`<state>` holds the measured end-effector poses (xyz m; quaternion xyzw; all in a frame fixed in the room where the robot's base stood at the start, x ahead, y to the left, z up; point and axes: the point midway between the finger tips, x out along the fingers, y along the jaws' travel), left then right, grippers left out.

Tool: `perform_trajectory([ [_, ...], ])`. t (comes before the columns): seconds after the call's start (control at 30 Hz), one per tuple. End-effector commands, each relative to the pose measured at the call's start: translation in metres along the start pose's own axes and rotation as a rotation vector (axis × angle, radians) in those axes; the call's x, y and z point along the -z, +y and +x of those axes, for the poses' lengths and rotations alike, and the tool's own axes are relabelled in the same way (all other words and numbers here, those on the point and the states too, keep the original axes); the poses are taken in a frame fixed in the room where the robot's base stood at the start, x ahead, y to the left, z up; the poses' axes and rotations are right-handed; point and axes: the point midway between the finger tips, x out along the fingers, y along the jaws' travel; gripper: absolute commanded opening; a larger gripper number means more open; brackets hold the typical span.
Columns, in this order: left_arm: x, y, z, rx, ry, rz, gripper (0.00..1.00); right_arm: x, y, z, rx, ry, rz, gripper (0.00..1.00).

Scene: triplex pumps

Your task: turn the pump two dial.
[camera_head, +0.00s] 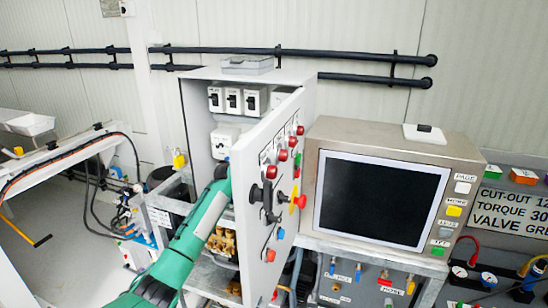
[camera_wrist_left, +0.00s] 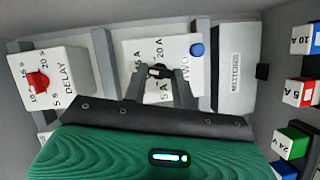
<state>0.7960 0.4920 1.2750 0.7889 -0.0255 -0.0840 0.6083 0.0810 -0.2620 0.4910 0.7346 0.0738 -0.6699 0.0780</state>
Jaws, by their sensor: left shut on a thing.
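The pump two dial (camera_wrist_left: 158,71) is a small dark knob on a white module (camera_wrist_left: 140,52) marked "TWO", with 5 A, 15 A and 20 A marks and a blue button. In the left wrist view my left gripper (camera_wrist_left: 160,76) has its dark fingers shut on the dial. In the head view my green left arm reaches up into the open grey cabinet, and its gripper (camera_head: 221,172) is just below a white module (camera_head: 223,138) there. The fingertips are mostly hidden in the head view. My right gripper is not in view.
The open cabinet door (camera_head: 250,160) with red knobs stands just right of my arm. A white "DELAY" module (camera_wrist_left: 65,85) with a red dial sits left of the pump two module. A grey "METERING" box (camera_wrist_left: 237,65) is on its right. A screen console (camera_head: 380,198) stands right of the cabinet.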

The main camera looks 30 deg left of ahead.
Motion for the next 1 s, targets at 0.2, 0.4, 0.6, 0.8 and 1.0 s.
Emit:
perform_trajectory([
  [0.2, -0.0012, 0.0001, 0.0002, 0.044, -0.003, 0.098, 0.04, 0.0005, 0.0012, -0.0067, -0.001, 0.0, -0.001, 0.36],
  [0.4, -0.0016, -0.0003, 0.0003, 0.063, -0.003, 0.142, 0.04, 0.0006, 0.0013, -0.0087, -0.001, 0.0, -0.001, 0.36],
  [0.6, -0.0019, -0.0008, 0.0004, 0.068, -0.004, 0.155, 0.04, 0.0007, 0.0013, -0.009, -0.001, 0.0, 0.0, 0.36],
  [0.8, -0.002, -0.0011, 0.0004, 0.068, -0.004, 0.155, 0.04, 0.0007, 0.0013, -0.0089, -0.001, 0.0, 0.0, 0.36],
  [1.0, -0.0018, -0.0007, 0.0004, 0.068, -0.003, 0.154, 0.49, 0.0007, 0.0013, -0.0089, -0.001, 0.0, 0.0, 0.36],
])
